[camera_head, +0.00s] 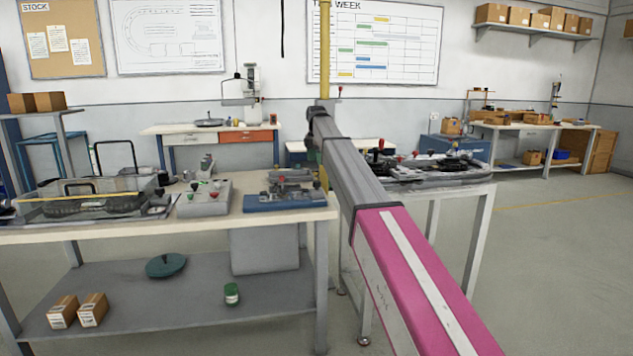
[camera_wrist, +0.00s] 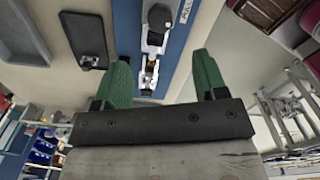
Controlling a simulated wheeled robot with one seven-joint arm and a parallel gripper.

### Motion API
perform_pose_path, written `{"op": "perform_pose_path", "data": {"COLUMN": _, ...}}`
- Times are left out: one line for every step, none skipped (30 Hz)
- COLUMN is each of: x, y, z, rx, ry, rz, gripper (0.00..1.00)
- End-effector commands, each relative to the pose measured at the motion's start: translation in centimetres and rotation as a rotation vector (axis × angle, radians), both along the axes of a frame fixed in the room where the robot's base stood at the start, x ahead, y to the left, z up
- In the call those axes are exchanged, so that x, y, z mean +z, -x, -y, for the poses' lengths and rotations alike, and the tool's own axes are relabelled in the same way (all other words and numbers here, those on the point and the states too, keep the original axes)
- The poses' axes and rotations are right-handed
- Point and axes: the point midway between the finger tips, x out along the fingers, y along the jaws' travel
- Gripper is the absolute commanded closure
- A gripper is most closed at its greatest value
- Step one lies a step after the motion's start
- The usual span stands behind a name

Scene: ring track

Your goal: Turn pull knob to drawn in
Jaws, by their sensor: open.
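In the wrist view a blue base plate (camera_wrist: 176,47) carries a label of which "PULL" can be read. On the plate is a metal fitting (camera_wrist: 151,42) with a dark rounded knob (camera_wrist: 159,16) at its far end. My gripper (camera_wrist: 163,57) is open, with its two green fingers spread to either side of the fitting in the picture. Nothing is seen between them in their grasp; the height gap to the fitting cannot be told. In the head view a blue fixture (camera_head: 285,201) sits at the right end of the near bench. My gripper is hidden there behind my arm.
A second table (camera_head: 437,188) with track parts stands behind my arm at right. The floor at far right is clear.

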Motion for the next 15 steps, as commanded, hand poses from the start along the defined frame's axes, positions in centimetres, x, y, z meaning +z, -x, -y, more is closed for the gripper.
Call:
{"op": "perform_pose_path", "data": {"x": -0.3, "y": 0.1, "z": 0.0, "rx": 0.001, "ry": 0.0, "rz": 0.0, "gripper": 0.34}}
{"op": "perform_pose_path", "data": {"x": -0.6, "y": 0.1, "z": 0.0, "rx": 0.001, "ry": 0.001, "rz": -0.001, "gripper": 0.34}}
{"op": "perform_pose_path", "data": {"x": -1.0, "y": 0.1, "z": 0.0, "rx": 0.001, "ry": 0.0, "rz": 0.0, "gripper": 0.34}}
{"op": "perform_pose_path", "data": {"x": -1.4, "y": 0.1, "z": 0.0, "rx": 0.0, "ry": 0.0, "rz": 0.0, "gripper": 0.34}}
{"op": "perform_pose_path", "data": {"x": -1.9, "y": 0.1, "z": 0.0, "rx": 0.0, "ry": 0.0, "rz": 0.0, "gripper": 0.34}}
{"op": "perform_pose_path", "data": {"x": -2.5, "y": 0.1, "z": 0.0, "rx": 0.0, "ry": 0.001, "rz": -0.001, "gripper": 0.34}}
{"op": "perform_pose_path", "data": {"x": -3.1, "y": 0.1, "z": 0.0, "rx": 0.0, "ry": 0.0, "rz": -0.001, "gripper": 0.34}}
{"op": "perform_pose_path", "data": {"x": -3.6, "y": 0.1, "z": 0.0, "rx": 0.0, "ry": 0.0, "rz": -0.002, "gripper": 0.34}}
{"op": "perform_pose_path", "data": {"x": -4.3, "y": 0.1, "z": 0.0, "rx": 0.0, "ry": 0.0, "rz": -0.001, "gripper": 0.34}}
{"op": "perform_pose_path", "data": {"x": -4.9, "y": 0.1, "z": 0.0, "rx": 0.0, "ry": 0.001, "rz": -0.001, "gripper": 0.34}}
{"op": "perform_pose_path", "data": {"x": -5.4, "y": 0.1, "z": 0.0, "rx": 0.0, "ry": 0.001, "rz": -0.001, "gripper": 0.34}}
{"op": "perform_pose_path", "data": {"x": -6.2, "y": 0.1, "z": 0.0, "rx": 0.0, "ry": 0.0, "rz": -0.001, "gripper": 0.34}}
{"op": "perform_pose_path", "data": {"x": -6.7, "y": 0.1, "z": 0.0, "rx": -0.001, "ry": 0.0, "rz": -0.001, "gripper": 0.34}}
{"op": "perform_pose_path", "data": {"x": -7.1, "y": 0.1, "z": 0.0, "rx": -0.001, "ry": 0.0, "rz": -0.001, "gripper": 0.34}}
{"op": "perform_pose_path", "data": {"x": -7.7, "y": 0.1, "z": 0.0, "rx": -0.001, "ry": 0.001, "rz": -0.001, "gripper": 0.34}}
